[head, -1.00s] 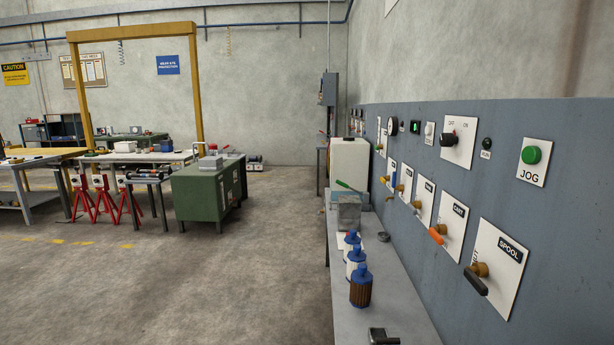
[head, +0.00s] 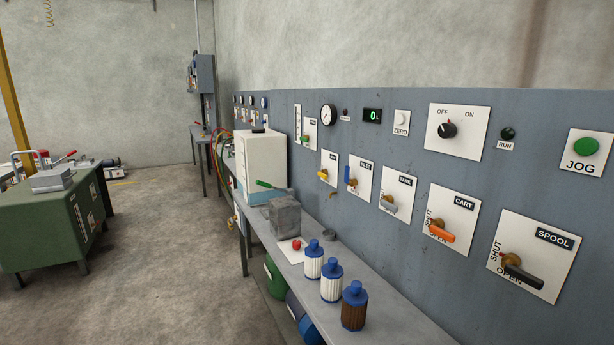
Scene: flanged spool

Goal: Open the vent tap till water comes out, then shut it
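A grey wall panel (head: 400,130) carries a row of taps on white plates. The tap with the yellow handle (head: 323,175) has a small label that I cannot read for sure; a small brass spout (head: 333,194) shows below it. To its right are a blue-handled tap (head: 348,176), the TANK tap (head: 389,205) with a grey handle, the CART tap (head: 441,234) with an orange handle and the SPOOL tap (head: 523,273) with a black handle. A small green-handled tap (head: 305,138) sits further left. I see no water coming out. Neither gripper is in view.
A bench (head: 375,317) runs below the panel with a white tank (head: 262,165), a grey box (head: 286,218) and blue-capped bottles (head: 331,284). A gauge (head: 328,115) and knob (head: 447,130) are higher up. A green cabinet (head: 50,225) stands left; the floor between is clear.

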